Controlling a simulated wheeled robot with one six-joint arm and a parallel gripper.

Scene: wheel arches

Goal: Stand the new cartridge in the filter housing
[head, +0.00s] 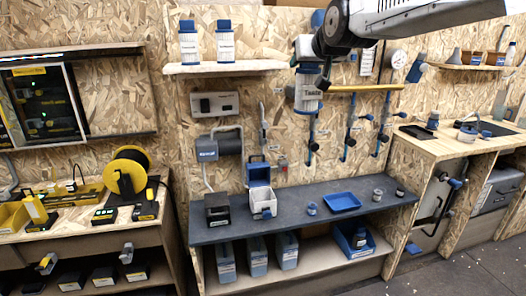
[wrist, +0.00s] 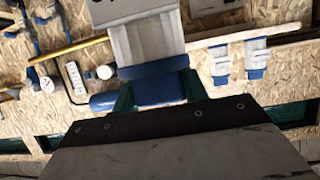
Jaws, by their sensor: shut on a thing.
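My gripper (head: 314,56) is shut on a cartridge (head: 308,92), a pale pleated body with a label and a blue top end. The cartridge hangs roughly upright in the air before the back board, above the bench. In the wrist view my gripper (wrist: 158,90) has its dark green fingers on either side of the blue end of the cartridge (wrist: 147,42). A white box with a raised blue lid (head: 262,197), which looks like the filter housing, stands open on the dark bench, below and left of the cartridge. Its inside is too small to make out.
Two blue-and-white cartridges (head: 225,44) stand on the upper left shelf (head: 225,67). A black box (head: 217,209) is left of the housing; a small jar (head: 312,208) and a blue tray (head: 342,202) are right. A yellow rail (head: 368,88) runs behind the cartridge.

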